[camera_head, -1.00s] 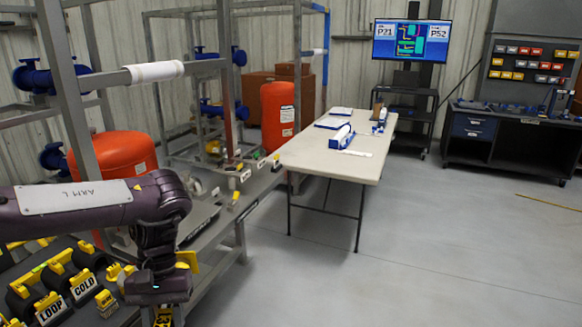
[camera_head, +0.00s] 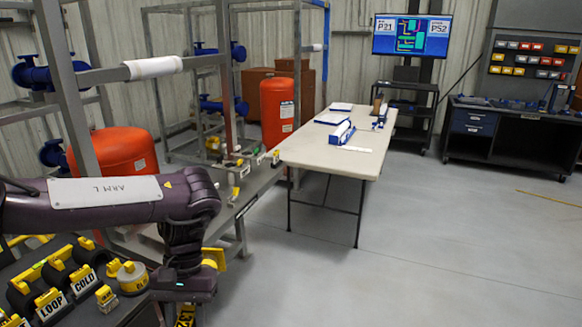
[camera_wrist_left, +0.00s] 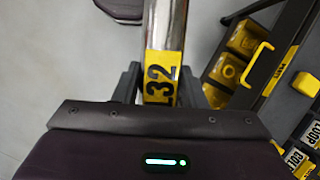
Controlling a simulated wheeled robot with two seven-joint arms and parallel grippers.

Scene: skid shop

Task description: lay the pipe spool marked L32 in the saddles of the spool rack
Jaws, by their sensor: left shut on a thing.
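The pipe spool (camera_wrist_left: 165,25) is a shiny metal pipe with a yellow tag reading L32, seen in the left wrist view. My left gripper (camera_wrist_left: 160,88) is shut on it, with a dark finger on each side of the tag. In the head view the yellow tag (camera_head: 186,316) shows at the bottom edge under my left wrist; the rest of the spool is out of frame. Black and yellow holders (camera_head: 50,287) with LOOP and COLD tags stand on a dark surface left of the gripper. I cannot tell whether they are the spool rack's saddles. My right gripper is not in view.
A grey frame (camera_head: 75,100) with an orange tank (camera_head: 122,155) stands behind my left arm. A pale table (camera_head: 330,158) with blue and white items is further back. A yellow bin (camera_wrist_left: 240,48) lies right of the spool. Open floor (camera_head: 420,260) is at the right.

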